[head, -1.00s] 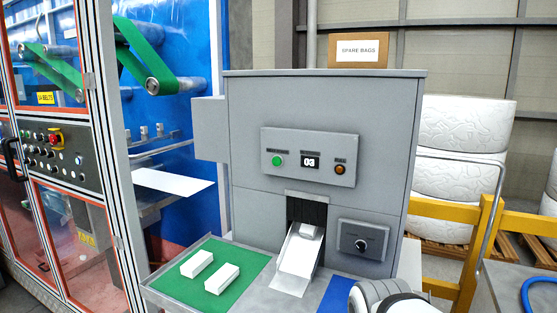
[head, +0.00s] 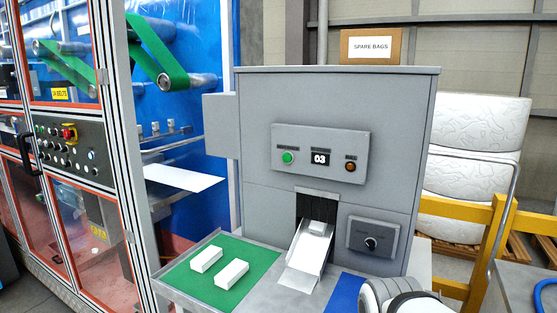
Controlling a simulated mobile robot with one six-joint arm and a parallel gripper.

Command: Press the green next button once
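The green button (head: 288,158) sits at the left of a raised control panel (head: 320,171) on the front of a grey machine (head: 262,110). A small display (head: 320,158) beside it reads 03. An orange-brown button (head: 350,166) is at the panel's right. The small labels above them are too small to read. A white rounded part of my arm shows at the bottom right, below the panel and apart from it. My gripper's fingers are not in view.
A chute (head: 308,255) holds a white block (head: 318,228). Two white blocks lie on a green mat (head: 190,277) at left. A dial box (head: 371,240) is right of the chute. A cardboard box (head: 371,46) stands on top. A yellow rail (head: 495,225) stands at right.

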